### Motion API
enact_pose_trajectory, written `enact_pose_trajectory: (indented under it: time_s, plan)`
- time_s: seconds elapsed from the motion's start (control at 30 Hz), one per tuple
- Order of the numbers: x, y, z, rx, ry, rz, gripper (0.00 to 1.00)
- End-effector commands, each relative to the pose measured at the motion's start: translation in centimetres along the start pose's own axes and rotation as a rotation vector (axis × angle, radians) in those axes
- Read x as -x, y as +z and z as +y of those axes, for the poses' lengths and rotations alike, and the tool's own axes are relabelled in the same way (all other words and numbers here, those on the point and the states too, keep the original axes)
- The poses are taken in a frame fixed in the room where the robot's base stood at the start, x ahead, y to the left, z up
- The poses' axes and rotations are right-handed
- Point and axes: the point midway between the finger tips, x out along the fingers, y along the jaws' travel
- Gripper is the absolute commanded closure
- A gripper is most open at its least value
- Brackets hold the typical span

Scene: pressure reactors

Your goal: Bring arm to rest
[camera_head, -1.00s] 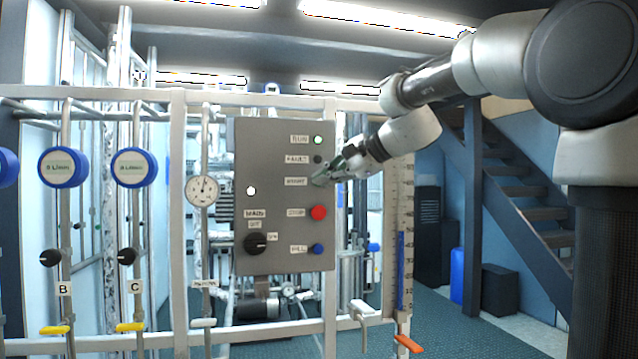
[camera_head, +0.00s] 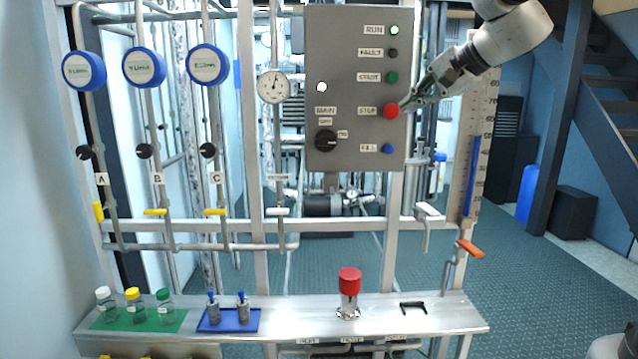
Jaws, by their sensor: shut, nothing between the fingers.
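My gripper (camera_head: 408,103) is shut and empty. Its tip is at the right side of the grey control panel (camera_head: 346,90), beside the red STOP button (camera_head: 391,111). I cannot tell whether it touches the button. My arm (camera_head: 512,35) comes in from the upper right, and its upper links are cut off by the top edge. The green START button (camera_head: 391,77) sits just above the gripper tip, and the blue FILL button (camera_head: 388,148) sits below it.
A metal shelf (camera_head: 445,312) below holds capped bottles on a green mat (camera_head: 107,322), small vessels on a blue mat (camera_head: 215,324) and a red-topped reactor (camera_head: 349,290). Valve pipes and a gauge (camera_head: 273,86) stand left. An orange-handled valve (camera_head: 469,248) is at right. Open floor (camera_head: 530,275) lies right.

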Motion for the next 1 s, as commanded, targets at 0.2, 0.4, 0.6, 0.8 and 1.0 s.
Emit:
enact_pose_trajectory:
  time_s: [0.2,0.4,0.6,0.8,1.0]
  plan:
    - [3.1,2.8,14.9,0.424,0.341,-0.038,1.0]
    - [8.7,6.3,27.3,0.76,0.605,-0.132,1.0]
    - [12.8,9.2,35.2,0.906,0.741,-0.156,1.0]
    - [13.8,10.0,35.2,0.928,0.717,-0.11,1.0]
    - [13.8,10.0,35.1,0.928,0.713,-0.107,1.0]
